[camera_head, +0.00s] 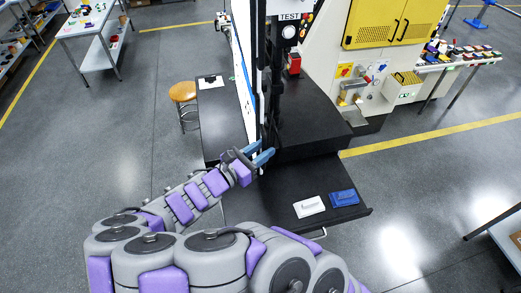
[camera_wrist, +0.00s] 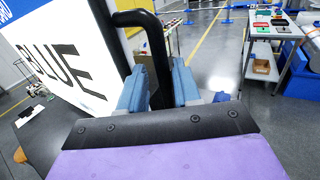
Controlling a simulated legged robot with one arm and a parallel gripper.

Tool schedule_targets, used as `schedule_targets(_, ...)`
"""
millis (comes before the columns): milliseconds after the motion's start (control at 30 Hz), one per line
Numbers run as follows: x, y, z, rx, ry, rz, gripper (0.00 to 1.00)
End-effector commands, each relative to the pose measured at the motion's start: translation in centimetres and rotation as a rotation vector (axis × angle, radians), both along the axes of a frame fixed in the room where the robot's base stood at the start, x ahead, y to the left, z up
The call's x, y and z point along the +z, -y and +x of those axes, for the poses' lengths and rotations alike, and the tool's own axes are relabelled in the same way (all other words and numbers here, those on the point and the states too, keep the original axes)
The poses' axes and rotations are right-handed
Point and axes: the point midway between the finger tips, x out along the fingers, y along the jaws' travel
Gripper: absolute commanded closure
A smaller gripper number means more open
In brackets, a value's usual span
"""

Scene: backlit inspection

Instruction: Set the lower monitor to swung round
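The lower monitor shows in the wrist view as a large white panel (camera_wrist: 62,62) lettered "BLUE", filling the left side. In the head view its panel (camera_head: 243,88) is nearly edge-on, a thin white strip beside the dark post. A black bent bar handle (camera_wrist: 153,40) stands at its right edge. My gripper (camera_wrist: 160,88) has its two blue fingers on either side of this handle, with no clear gap, so it looks shut on it. In the head view my gripper (camera_head: 257,154) is at the monitor's lower end. Contact at the fingertips is partly hidden.
A wooden stool (camera_head: 183,92) stands left of the monitor. A yellow-doored machine (camera_head: 390,24) stands right. Open grey floor lies to the left.

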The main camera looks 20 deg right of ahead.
Motion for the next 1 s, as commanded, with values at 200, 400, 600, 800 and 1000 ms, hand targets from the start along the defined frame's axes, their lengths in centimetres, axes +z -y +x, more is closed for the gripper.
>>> schedule_targets(200,-0.3,-3.3,-1.3,0.008,-0.001,0.004,0.65)
schedule_targets(400,-0.3,-7.4,-3.5,0.007,0.001,0.000,0.65)
schedule_targets(600,-0.3,-11.2,-5.4,0.007,0.000,0.004,0.65)
schedule_targets(800,-0.2,-13.9,-7.0,0.004,0.002,0.001,0.65)
schedule_targets(1000,-0.1,-15.2,-7.7,0.001,0.002,0.001,0.65)
